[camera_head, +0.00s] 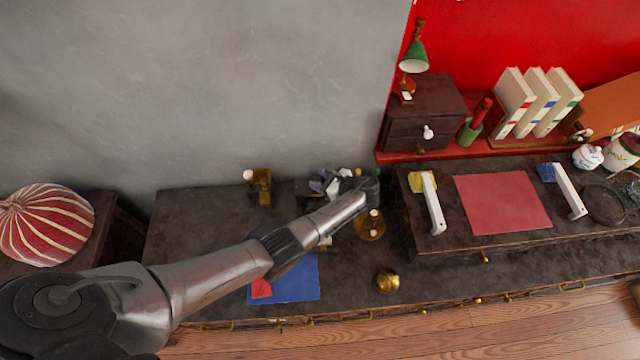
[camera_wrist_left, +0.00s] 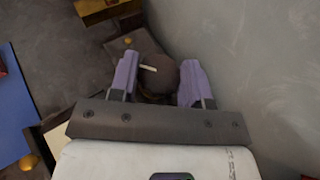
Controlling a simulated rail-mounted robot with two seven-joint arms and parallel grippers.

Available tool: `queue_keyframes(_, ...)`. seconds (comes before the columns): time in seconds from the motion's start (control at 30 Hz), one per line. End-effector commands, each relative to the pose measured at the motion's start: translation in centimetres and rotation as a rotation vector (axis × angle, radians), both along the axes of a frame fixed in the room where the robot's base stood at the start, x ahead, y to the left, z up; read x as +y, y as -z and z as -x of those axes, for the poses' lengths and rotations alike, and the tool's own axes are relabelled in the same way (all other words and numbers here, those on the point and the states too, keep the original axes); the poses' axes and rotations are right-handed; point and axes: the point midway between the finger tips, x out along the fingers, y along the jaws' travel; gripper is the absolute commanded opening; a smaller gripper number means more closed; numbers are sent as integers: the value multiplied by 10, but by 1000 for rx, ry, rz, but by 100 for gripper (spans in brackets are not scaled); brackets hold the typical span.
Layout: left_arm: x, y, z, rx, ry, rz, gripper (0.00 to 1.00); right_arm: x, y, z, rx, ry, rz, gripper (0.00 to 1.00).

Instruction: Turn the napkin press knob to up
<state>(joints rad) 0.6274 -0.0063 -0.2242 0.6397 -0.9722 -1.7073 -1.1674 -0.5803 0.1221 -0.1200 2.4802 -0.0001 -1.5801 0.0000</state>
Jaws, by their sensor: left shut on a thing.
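The napkin press knob (camera_wrist_left: 163,74) is a dark brown round knob with a short pale mark, seen in the left wrist view. The pale mark lies on its left side there, almost level in the picture. My left gripper (camera_wrist_left: 159,80) is shut on the knob, with one purple finger on each side. In the head view my left gripper (camera_head: 325,183) is at the back of the dark counter near the grey wall. My own arm and wrist hide the knob and most of the press there. My right gripper is not in view.
A brass stand (camera_head: 260,187) is left of the gripper, and a brass piece with white parts (camera_head: 370,225) is close on its right. A blue cloth (camera_head: 300,286) lies below my arm, and a brass dome (camera_head: 387,281) sits near the front edge. The counter's left part is clear.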

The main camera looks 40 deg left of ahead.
Motion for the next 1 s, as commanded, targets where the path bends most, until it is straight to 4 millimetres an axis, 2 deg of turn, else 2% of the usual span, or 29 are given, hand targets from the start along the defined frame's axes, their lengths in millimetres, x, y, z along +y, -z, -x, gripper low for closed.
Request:
queue_keyframes(0.03, 0, 7, -2, 0, -48, 2, 20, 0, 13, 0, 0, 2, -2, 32)
queue_keyframes(0.4, 2, 7, -4, -2, -363, 2, 20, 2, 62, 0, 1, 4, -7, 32)
queue_keyframes(0.7, 4, 5, -5, 1, -505, 2, 20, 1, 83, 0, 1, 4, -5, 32)
queue_keyframes(1.0, 3, 4, -4, 0, -564, 3, 20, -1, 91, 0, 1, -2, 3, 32)
